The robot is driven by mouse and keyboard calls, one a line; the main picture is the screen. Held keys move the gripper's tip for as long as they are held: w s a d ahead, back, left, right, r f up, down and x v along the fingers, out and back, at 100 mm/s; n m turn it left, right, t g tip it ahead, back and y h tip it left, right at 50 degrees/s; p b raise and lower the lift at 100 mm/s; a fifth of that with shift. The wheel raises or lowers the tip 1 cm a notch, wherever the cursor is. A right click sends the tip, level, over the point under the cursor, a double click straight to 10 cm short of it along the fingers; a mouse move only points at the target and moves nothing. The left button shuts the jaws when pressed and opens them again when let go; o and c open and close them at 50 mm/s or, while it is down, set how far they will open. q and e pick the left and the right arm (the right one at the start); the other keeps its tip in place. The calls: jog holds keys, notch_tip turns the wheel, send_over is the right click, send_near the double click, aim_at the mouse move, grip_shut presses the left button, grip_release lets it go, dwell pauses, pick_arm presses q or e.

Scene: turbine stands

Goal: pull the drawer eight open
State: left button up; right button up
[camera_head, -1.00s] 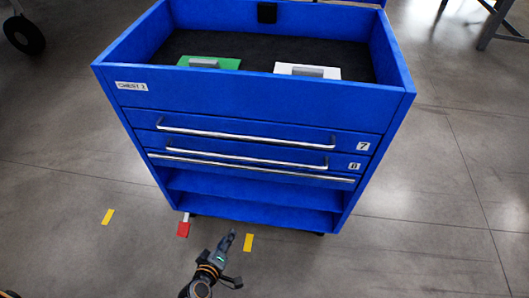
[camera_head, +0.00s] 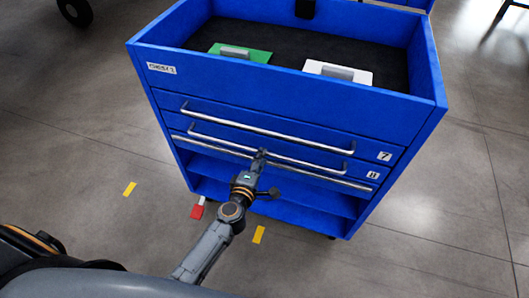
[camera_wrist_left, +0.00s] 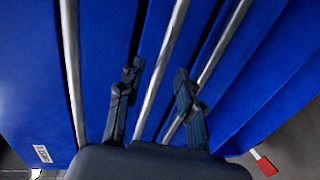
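Drawer eight (camera_head: 300,156) is the lower labelled drawer of the blue chest and looks shut. Its long metal handle (camera_head: 318,170) runs across its front below the handle of drawer seven. My left gripper (camera_head: 262,154) is at the middle of this handle. In the left wrist view the left gripper (camera_wrist_left: 156,70) is open, one finger on each side of the drawer eight handle (camera_wrist_left: 164,60). I cannot tell whether either finger touches it. My right gripper is not in view.
Drawer seven's handle (camera_head: 270,130) is just above, and a metal bar (camera_head: 320,177) runs just below. The chest's top tray holds a green item (camera_head: 258,57) and a white item (camera_head: 355,77). A red tag (camera_head: 197,211) is at the chest's lower left.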

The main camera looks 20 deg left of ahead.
pick_arm(q)
jog(key=shift+w+f+b, duration=0.2)
jog(key=shift+w+f, duration=0.05)
jog(key=shift+w, duration=0.75)
jog(key=shift+w+f+b, duration=0.15)
jog(key=shift+w+f, duration=0.05)
jog(key=shift+w, duration=0.75)
grip_shut()
